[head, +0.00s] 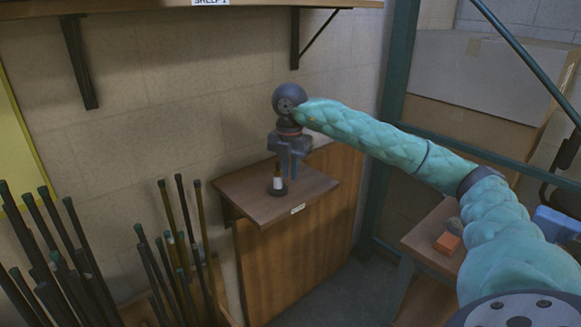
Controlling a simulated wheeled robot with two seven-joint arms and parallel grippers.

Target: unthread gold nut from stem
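A small upright part (278,182) with a dark base, a pale middle and a brownish top stands on the small wooden wall table. It may be the lamp stem, but it is too small to make out a gold nut or its thread. My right gripper (287,176) points down right at this part, its fingers overlapping the part's upper right in the picture. I cannot tell whether the fingers touch it or how far they are apart. My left gripper is out of view.
The wooden table top (240,192) is otherwise bare. Dark rods (190,215) stand upright at the lower left. A wall shelf (150,8) with brackets is above. A green post (392,100) and an orange block (447,242) on a side table are at the right.

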